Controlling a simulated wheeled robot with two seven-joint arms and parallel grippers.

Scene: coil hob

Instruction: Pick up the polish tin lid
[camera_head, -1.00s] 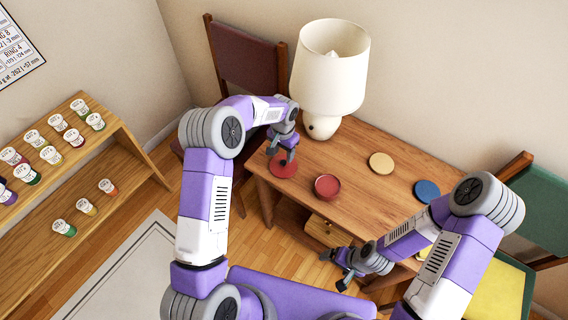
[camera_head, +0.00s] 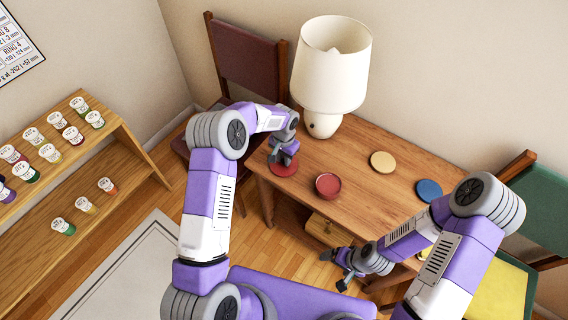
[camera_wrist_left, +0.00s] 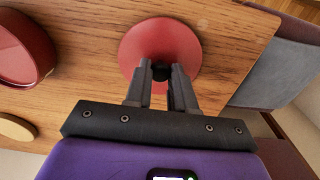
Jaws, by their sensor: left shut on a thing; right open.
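The polish tin lid, a flat red disc (camera_head: 284,170) with a small black knob, is at the left end of the wooden table. It also shows in the left wrist view (camera_wrist_left: 150,36). My left gripper (camera_head: 281,160) is over the lid, its fingers shut on the black knob (camera_wrist_left: 160,73) and partly hiding it. I cannot tell any gap between lid and table. A round red open tin (camera_head: 328,186) stands to the right of the lid; part of it shows in the left wrist view (camera_wrist_left: 22,48). My right gripper (camera_head: 336,268) is open and empty, beside the table's front.
A white lamp (camera_head: 331,70) stands behind the lid. A tan disc (camera_head: 383,162) and a blue disc (camera_head: 428,190) lie farther right on the table (camera_head: 355,211). A dark red chair (camera_head: 247,62) is behind the left end. A shelf (camera_head: 142,146) with small jars is far left.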

